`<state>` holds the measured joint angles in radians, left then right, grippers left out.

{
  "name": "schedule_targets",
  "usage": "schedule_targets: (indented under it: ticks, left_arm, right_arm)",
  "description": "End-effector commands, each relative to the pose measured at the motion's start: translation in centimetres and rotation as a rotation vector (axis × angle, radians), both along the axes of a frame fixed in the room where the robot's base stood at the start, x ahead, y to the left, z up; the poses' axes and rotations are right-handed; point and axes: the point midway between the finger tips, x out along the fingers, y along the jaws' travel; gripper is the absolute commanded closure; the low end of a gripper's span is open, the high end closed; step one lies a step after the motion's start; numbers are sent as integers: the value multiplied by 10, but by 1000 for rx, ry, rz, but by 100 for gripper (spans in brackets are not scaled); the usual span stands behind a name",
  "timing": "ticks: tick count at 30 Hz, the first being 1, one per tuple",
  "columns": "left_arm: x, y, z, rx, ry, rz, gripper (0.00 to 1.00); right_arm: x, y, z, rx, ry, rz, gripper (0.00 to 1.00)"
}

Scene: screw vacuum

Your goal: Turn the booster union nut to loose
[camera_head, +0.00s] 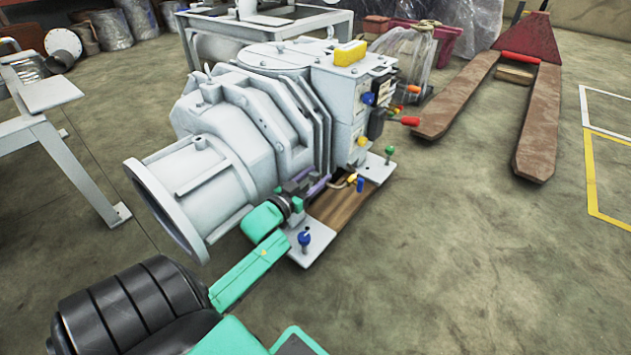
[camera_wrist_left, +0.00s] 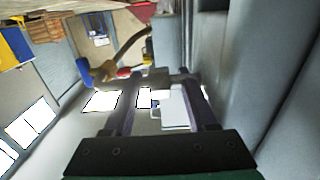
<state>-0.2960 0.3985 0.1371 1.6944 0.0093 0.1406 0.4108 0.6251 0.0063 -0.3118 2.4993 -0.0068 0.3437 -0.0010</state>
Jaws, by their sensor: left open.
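The grey vacuum pump (camera_head: 250,115) stands on a pallet-like base, with its round flange facing lower left. My left gripper (camera_head: 322,181) is low beside the pump's front side, at the end of my green arm. Its two dark purple fingers are apart in the left wrist view (camera_wrist_left: 158,82), with nothing held between them. Just beyond the fingers is a small brass-coloured fitting (camera_head: 352,178) on a curved pipe; it also shows in the left wrist view (camera_wrist_left: 101,72), left of the fingertips. I cannot tell for certain that this is the booster union nut. My right gripper is out of view.
Blue (camera_head: 304,238) and green (camera_head: 390,151) knobs stand on the base corners. A pallet jack (camera_head: 535,130) is at the back right, a metal table (camera_head: 60,150) at left. The floor at right front is clear.

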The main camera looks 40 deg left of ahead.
Motion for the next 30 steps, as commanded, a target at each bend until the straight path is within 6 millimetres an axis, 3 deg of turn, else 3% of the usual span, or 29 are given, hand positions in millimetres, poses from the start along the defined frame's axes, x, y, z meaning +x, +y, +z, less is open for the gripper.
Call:
schedule_targets:
  ticks: [5, 9, 10, 17, 20, 25, 30]
  left_arm:
    - [0, 0, 0, 0, 1, 0, 43]
    - [0, 0, 0, 0, 1, 0, 92]
    - [0, 0, 0, 0, 1, 0, 100]
    - [0, 0, -4, -1, -40, 0, 100]
    - [0, 1, -8, -1, -139, 3, 100]
    - [-1, 0, -6, 5, -307, 1, 100]
    - [-2, 0, 0, 7, -340, 1, 100]
  right_arm:
    - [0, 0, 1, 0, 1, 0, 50]
    - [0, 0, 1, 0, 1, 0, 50]
    - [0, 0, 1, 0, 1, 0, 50]
    - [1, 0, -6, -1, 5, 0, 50]
    - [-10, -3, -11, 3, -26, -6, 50]
    - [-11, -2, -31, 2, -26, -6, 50]
    - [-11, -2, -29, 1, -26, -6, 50]
